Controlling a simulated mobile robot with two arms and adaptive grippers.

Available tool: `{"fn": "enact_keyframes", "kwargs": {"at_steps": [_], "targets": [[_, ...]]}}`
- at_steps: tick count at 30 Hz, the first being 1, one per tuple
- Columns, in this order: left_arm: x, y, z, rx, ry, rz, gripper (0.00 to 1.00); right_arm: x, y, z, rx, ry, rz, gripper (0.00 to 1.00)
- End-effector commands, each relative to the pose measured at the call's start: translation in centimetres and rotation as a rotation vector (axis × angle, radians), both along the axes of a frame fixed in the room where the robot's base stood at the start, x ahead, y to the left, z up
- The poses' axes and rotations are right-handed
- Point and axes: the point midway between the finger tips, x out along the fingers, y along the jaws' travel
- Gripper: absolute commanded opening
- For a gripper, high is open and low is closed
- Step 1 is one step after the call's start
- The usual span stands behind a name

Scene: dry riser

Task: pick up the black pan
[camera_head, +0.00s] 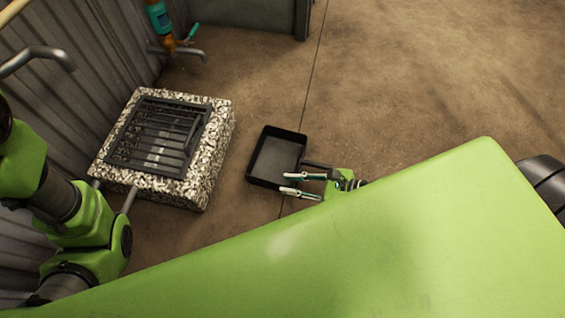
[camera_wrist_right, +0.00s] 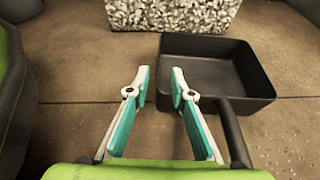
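The black pan (camera_head: 276,158) is square with raised walls and lies on the brown floor beside a stone-edged grate. Its handle points toward my green body. In the right wrist view the pan (camera_wrist_right: 215,75) is ahead and to the right, and its handle (camera_wrist_right: 236,135) runs down along the right side. My right gripper (camera_head: 285,183) is near the pan's lower edge. In its wrist view the right gripper (camera_wrist_right: 160,78) is open with nothing between its fingers; the handle is outside them, to the right. My left arm comes in at the left; its gripper is not visible.
A drain block (camera_head: 222,125) with pebbled sides and a dark metal grate (camera_head: 157,135) stands left of the pan. The floor (camera_head: 420,80) to the right is clear.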

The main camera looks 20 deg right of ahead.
Motion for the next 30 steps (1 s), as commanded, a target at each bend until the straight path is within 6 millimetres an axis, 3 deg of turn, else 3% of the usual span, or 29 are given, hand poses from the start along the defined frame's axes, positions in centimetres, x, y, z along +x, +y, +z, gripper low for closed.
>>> {"fn": "enact_keyframes", "kwargs": {"at_steps": [5,12,24,27,30], "targets": [[-0.2,0.0,-0.5,-0.001,-0.006,0.0,0.4,0.6,0.9,-0.6,0.0,0.0,0.0,0.22],[-0.2,0.0,-3.0,0.0,-0.005,0.001,0.4,2.4,3.3,-2.2,0.002,-0.003,0.0,0.22],[-0.2,0.0,-3.3,0.0,-0.006,0.0,0.4,3.3,4.4,-2.4,0.0,0.001,0.0,0.22],[-0.2,0.0,-3.3,0.0,-0.006,0.0,0.4,3.3,4.4,-2.4,0.0,0.002,-0.001,0.0],[-0.2,0.0,-3.3,0.0,-0.006,0.0,0.4,3.3,4.4,-2.4,0.0,0.002,-0.001,0.0]]}}
